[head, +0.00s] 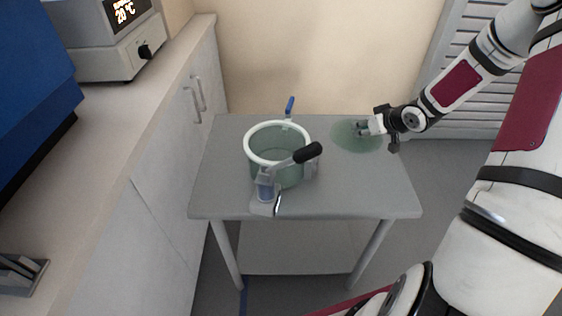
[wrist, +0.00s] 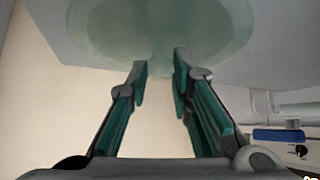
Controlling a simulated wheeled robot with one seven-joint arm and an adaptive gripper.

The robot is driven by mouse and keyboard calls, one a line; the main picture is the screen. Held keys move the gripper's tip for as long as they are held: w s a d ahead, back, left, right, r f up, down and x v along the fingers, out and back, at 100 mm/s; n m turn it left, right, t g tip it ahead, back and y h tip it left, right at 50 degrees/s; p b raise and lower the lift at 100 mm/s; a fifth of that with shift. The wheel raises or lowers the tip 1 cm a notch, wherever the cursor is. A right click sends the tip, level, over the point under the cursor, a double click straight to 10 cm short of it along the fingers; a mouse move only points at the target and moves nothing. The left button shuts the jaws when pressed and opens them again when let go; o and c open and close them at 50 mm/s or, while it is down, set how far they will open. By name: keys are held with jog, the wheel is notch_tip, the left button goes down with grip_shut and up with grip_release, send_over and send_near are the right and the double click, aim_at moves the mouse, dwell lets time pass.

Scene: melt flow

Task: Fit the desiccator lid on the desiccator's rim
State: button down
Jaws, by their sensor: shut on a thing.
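The desiccator (head: 262,170) is a greenish translucent vessel with a thick white rim, standing open on the grey table. The desiccator lid (head: 350,145) is a pale green, see-through disc over the table's right rear part, to the right of the vessel and apart from it. My gripper (head: 362,128) is at the lid and shut on its knob. In the wrist view the lid (wrist: 160,25) fills the top, with the two fingertips at its small central knob, which is hard to see. I cannot tell whether the lid touches the table.
A black-handled tool (head: 308,152) and a small blue-tinted container (head: 265,186) are at the vessel's front. A blue-handled part (head: 290,106) sticks up behind its rim. A counter (head: 120,120) runs along the left. The table's front right (head: 370,190) is clear.

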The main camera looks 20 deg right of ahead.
jog(key=shift+r, duration=0.25)
jog(key=shift+r+p, duration=2.4)
jog(key=shift+p, duration=0.6)
jog(key=shift+r, duration=0.2)
